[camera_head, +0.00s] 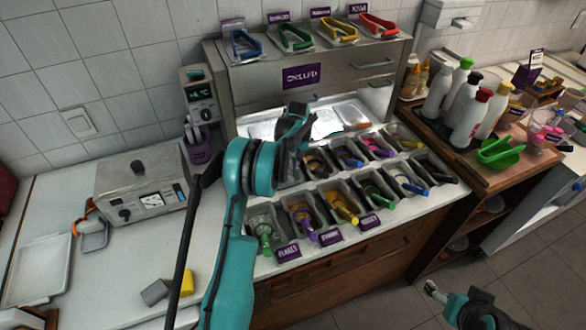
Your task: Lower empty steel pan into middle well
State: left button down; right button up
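My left gripper (291,128) is over the front of the chilled steel unit (298,76), at the height of its wells in the picture. Its fingers are dark and partly hidden by my teal arm, so I cannot tell whether they hold anything. Shiny steel surfaces show on both sides of it: one at the left (262,129) and a bright one at the right (326,122). I cannot tell which is the pan and which is a well. A paler steel pan or well (352,113) is further right. My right gripper (434,289) is low at the right, above the floor, small in view.
Several topping tubs with coloured-handled scoops (340,206) fill the counter in front of the wells. Coloured tongs (296,39) lie on the unit's top. A control box (142,190) stands left, bottles (466,113) right. The left front counter is mostly clear.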

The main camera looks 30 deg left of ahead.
pick_arm(q)
jog(key=shift+f+b, duration=0.6)
jog(key=shift+f, duration=0.15)
dwell(0.6)
jog(key=c, duration=1.2)
grip_release()
jog(key=shift+r, duration=0.1)
jog(key=shift+r+p, duration=2.35)
jog(key=shift+r, duration=1.6)
